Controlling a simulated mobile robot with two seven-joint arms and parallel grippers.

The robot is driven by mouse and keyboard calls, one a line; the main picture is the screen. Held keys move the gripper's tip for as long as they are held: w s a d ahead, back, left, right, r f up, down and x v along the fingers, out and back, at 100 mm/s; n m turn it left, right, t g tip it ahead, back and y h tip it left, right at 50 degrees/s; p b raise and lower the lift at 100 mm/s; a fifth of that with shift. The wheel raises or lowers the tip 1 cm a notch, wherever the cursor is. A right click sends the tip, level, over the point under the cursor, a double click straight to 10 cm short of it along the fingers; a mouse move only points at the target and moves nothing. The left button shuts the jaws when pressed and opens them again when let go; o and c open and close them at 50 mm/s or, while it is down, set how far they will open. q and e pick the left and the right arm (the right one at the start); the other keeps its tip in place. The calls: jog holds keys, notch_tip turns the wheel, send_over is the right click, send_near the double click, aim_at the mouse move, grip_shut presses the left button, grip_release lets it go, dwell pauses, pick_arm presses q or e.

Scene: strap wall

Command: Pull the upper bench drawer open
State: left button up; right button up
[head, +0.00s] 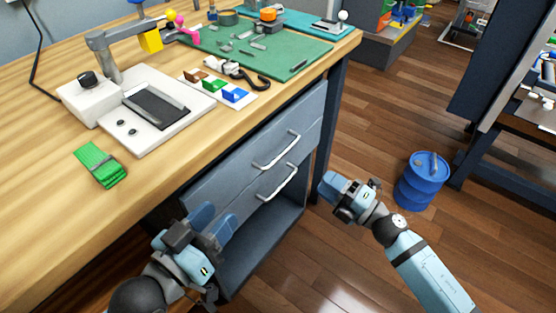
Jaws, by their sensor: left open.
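The upper bench drawer (235,160) is a grey-blue front under the wooden bench top, with a silver bar handle (277,152). It looks closed. A lower drawer with a similar handle (278,183) sits just beneath it. My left gripper (212,218) is open and empty, in front of the drawers' left end, lower in the picture than the upper handle and apart from it. My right gripper (328,184) is to the right of both handles, touching neither; its finger gap is not clear from this angle.
The bench top (50,205) carries a white device (155,118), a green block stack (100,164), colored holders (214,87) and a green mat (300,50) with small parts. An open shelf (262,240) lies below the drawers.

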aim_at(283, 152)
pick_arm(q)
notch_tip(283, 152, down, 3)
jog(key=shift+s+d+f+g+b, duration=0.15)
jog(key=shift+g+b, duration=0.45)
jog(key=shift+b, duration=0.4)
pick_arm(e)
jog(key=x, duration=1.3)
jog(key=shift+w+a+r, duration=0.1)
jog(key=shift+w+a, duration=0.05)
jog(key=shift+c, duration=0.2)
grip_shut()
